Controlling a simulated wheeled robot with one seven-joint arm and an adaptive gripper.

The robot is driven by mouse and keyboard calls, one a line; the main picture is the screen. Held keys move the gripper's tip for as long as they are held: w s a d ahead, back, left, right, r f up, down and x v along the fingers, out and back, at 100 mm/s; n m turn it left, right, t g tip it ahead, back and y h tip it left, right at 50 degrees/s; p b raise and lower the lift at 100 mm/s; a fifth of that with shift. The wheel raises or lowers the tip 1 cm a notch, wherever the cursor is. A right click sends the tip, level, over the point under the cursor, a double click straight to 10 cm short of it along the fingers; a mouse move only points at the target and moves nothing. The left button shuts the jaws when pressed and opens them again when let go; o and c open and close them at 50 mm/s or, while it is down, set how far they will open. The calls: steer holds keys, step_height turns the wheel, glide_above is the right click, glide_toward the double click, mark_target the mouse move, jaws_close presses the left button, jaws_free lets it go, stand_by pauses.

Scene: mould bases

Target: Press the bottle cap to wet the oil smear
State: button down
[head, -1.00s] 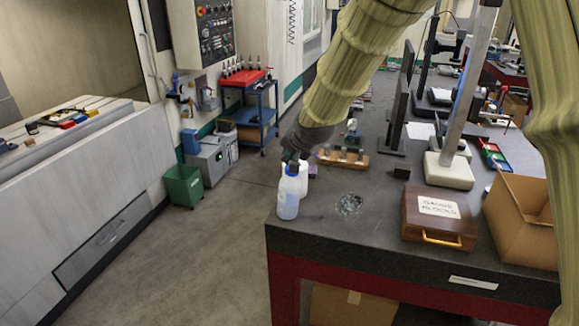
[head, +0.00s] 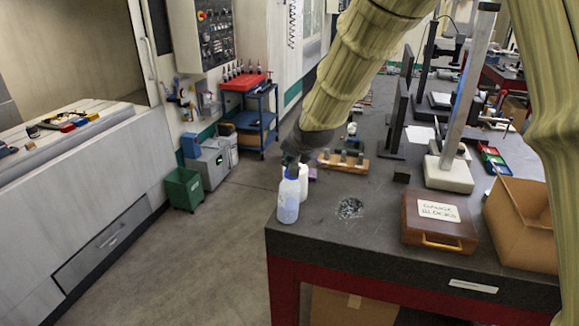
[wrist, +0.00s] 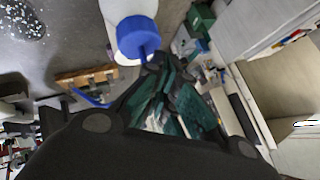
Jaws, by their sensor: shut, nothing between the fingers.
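The bottle (head: 288,203) is white and bluish and stands upright at the table's near left corner. Its blue cap (wrist: 137,37) shows clearly in the wrist view, just beyond my fingertips. My gripper (head: 291,163) is shut and empty, right at the top of the bottle and partly hiding the cap in the head view. Its dark green fingers (wrist: 163,72) also show in the wrist view, close to the cap; whether they touch it I cannot tell.
A white container (head: 304,183) stands close behind the bottle. A wooden block with metal parts (head: 342,162) lies farther back. A gauge block box (head: 438,222) and an open cardboard box (head: 522,220) stand right. The tabletop (head: 380,190) around the smear is clear.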

steer(key=shift+f, duration=0.1)
stand_by(0.3)
steer(key=shift+f, duration=0.4)
steer(key=shift+s, duration=0.1)
steer(key=shift+r, duration=0.55)
steer(key=shift+r+p, duration=2)
steer(key=shift+r, duration=0.9)
